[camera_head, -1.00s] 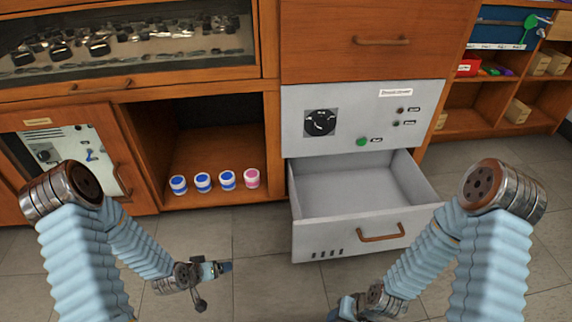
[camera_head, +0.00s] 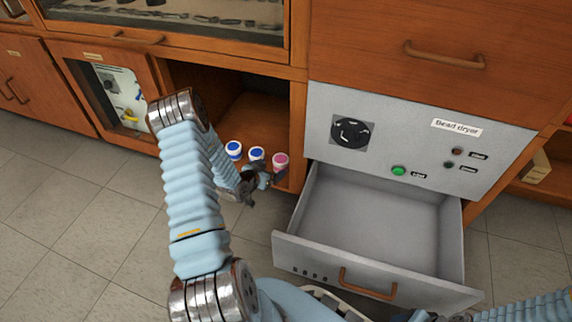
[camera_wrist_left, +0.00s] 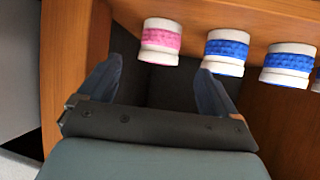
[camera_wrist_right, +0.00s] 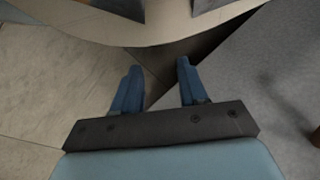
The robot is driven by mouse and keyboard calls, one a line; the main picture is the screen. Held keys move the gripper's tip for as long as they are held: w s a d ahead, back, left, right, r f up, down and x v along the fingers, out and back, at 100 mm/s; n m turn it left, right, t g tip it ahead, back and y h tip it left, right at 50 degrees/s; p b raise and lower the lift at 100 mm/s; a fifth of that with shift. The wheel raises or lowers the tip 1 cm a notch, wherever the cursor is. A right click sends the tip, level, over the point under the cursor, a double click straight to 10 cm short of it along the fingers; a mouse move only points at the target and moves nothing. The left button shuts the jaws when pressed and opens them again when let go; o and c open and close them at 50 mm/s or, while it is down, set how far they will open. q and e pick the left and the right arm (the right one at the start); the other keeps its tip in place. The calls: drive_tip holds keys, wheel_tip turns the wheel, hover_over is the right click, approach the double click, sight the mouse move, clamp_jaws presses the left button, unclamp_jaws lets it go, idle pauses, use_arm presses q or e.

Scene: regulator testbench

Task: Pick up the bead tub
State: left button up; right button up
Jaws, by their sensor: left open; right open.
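A pink-and-white tub (camera_head: 280,161) stands at the right end of a row in the open wooden cubby, with blue-and-white tubs (camera_head: 257,154) (camera_head: 233,149) beside it. My left gripper (camera_head: 264,179) is open and empty just in front of the row. In the left wrist view, the pink tub (camera_wrist_left: 161,42) lies beyond and between the two open fingers (camera_wrist_left: 158,72), apart from them. Blue tubs (camera_wrist_left: 227,52) (camera_wrist_left: 288,64) are to its right there. My right gripper (camera_wrist_right: 158,80) is open and empty in its wrist view. My left arm hides part of the cubby.
A grey bead dryer (camera_head: 400,150) is right of the cubby, with its empty drawer (camera_head: 375,215) pulled out. The cubby's wooden side wall (camera_wrist_left: 68,60) is close to the left gripper. The floor (camera_head: 70,210) at left is clear.

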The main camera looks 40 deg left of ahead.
sight(277, 163)
use_arm(q)
drive_tip(key=x, duration=0.3)
drive_tip(key=shift+w+f, duration=0.2)
drive_tip(key=shift+w, duration=0.05)
drive_tip(key=x, duration=0.1)
drive_tip(key=b+x, duration=0.1)
drive_tip(key=x, duration=0.1)
drive_tip(key=b+x, duration=0.1)
drive_tip(key=x, duration=0.1)
drive_tip(key=shift+w+a+r, duration=0.1)
drive_tip(key=shift+w+r, duration=0.15)
drive_tip(key=shift+r, duration=0.05)
drive_tip(key=shift+c, duration=0.2)
drive_tip(key=c, duration=1)
drive_tip(key=shift+c, duration=0.2)
